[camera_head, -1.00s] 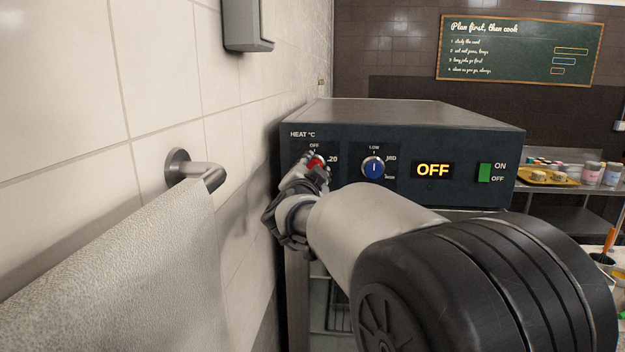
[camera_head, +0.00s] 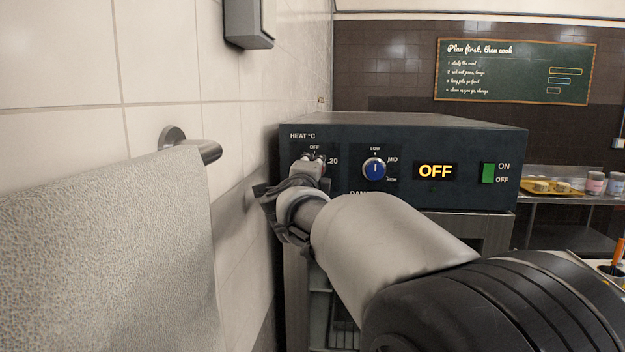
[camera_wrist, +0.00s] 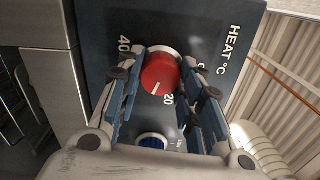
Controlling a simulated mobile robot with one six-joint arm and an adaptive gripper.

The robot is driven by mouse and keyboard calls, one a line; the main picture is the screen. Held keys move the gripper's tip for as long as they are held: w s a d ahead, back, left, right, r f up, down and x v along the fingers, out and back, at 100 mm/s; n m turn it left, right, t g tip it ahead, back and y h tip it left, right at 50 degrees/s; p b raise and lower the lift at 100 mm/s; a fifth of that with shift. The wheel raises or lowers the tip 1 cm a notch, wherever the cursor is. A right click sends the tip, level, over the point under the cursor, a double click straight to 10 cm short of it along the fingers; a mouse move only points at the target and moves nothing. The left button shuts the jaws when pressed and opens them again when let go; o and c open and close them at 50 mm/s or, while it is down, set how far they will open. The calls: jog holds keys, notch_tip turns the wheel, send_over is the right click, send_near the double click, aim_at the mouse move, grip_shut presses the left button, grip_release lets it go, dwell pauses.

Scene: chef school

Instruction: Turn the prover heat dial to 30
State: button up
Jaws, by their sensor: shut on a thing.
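The red heat dial (camera_wrist: 160,74) is on the prover's dark front panel (camera_head: 440,194), at its left end under the HEAT °C label. My gripper (camera_head: 313,160) is at the dial and hides it in the head view. In the wrist view my gripper's two fingers (camera_wrist: 162,64) are on either side of the dial, shut on it. The dial's white mark points down in that view, close to the 20 label (camera_wrist: 169,99). The 40 label (camera_wrist: 124,43) shows at the upper left. Where 30 would be is hidden by a finger.
A blue knob (camera_head: 374,169), an OFF display (camera_head: 435,171) and a green switch (camera_head: 488,173) are to the right on the panel. A tiled wall and a towel (camera_head: 110,250) on a rail (camera_head: 205,151) are close on the left.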

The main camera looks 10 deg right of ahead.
jog(key=m+b, duration=0.2)
jog(key=m, duration=0.3)
jog(key=shift+m+b, duration=0.35)
jog(key=shift+m, duration=0.05)
dwell(0.4)
jog(key=o, duration=1.1)
jog(key=shift+c, duration=0.2)
jog(key=v, duration=1.2)
jog(key=shift+s, duration=0.1)
